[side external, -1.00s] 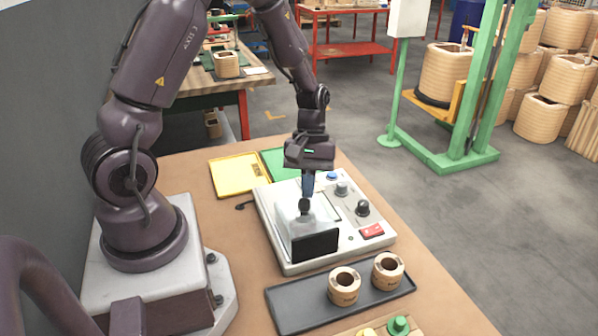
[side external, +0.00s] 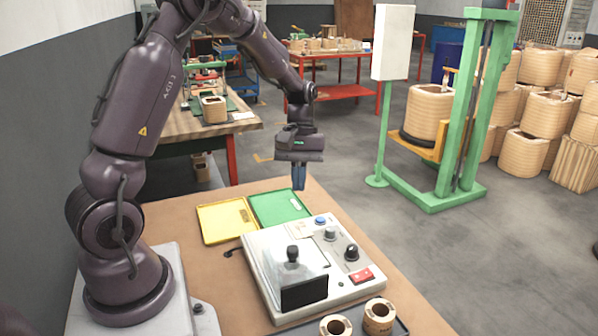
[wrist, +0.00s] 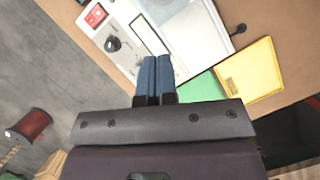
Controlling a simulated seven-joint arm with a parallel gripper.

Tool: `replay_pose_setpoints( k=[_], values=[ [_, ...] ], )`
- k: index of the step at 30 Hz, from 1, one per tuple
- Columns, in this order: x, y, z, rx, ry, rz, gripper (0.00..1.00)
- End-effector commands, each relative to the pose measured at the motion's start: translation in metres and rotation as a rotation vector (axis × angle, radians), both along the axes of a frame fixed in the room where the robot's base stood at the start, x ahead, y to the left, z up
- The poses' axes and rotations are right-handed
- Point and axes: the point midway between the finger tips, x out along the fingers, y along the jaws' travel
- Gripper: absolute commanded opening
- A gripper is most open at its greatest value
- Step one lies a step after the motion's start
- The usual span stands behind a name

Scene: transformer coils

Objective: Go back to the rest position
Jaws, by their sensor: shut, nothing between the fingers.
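My gripper (side external: 299,177) is raised in the air above the far right end of the workbench, near the green tray, with its fingers pointing down. Its two blue fingers are together with nothing between them, as the wrist view (wrist: 154,68) also shows. The grey test device (side external: 318,262) sits on the bench below and nearer the camera, apart from the gripper. A black knob (side external: 292,254) stands on its clear cover, and a dark panel (side external: 304,293) is at the cover's front.
A yellow tray (side external: 225,221) and a green tray (side external: 279,207) lie behind the device. Two coils (side external: 379,316) stand on a dark tray at the front. A green lifting frame (side external: 431,196) with a large coil stands on the floor to the right.

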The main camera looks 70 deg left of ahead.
Motion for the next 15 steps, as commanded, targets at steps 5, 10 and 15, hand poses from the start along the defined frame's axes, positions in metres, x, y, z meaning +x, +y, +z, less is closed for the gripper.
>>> replay_pose_setpoints(
  k=[5, 10, 15],
  values=[
    [0.003, 0.005, 0.015, 0.001, -0.003, -0.007, 0.00],
    [-0.011, 0.003, 0.010, 0.021, -0.034, -0.134, 0.00],
    [-0.030, -0.024, 0.040, 0.087, -0.148, -0.341, 0.00]
  ],
)
